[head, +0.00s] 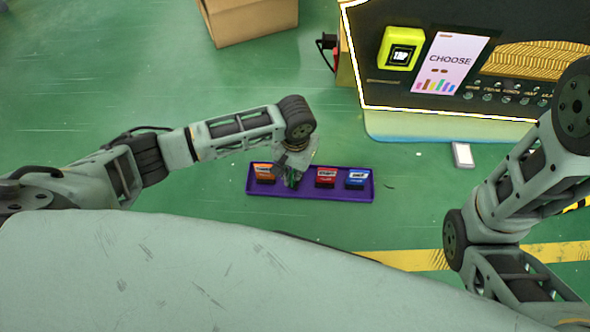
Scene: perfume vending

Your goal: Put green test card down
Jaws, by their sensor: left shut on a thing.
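A purple tray (310,192) lies on the green floor in the head view. An orange card (263,173) stands at its left end. A red card (325,178) and a blue card (357,179) stand toward its right. My left gripper (292,178) points down over the tray, between the orange and red cards. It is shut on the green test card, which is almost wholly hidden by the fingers. I cannot tell whether the card touches the tray. My right arm shows at the right, but its gripper is out of view.
A black vending machine (415,20) with a "CHOOSE" screen (450,62) and a yellow button box (402,48) stands at the upper right. A small white object (463,154) lies before it. A cardboard box (250,20) is at the top. Floor left of the tray is clear.

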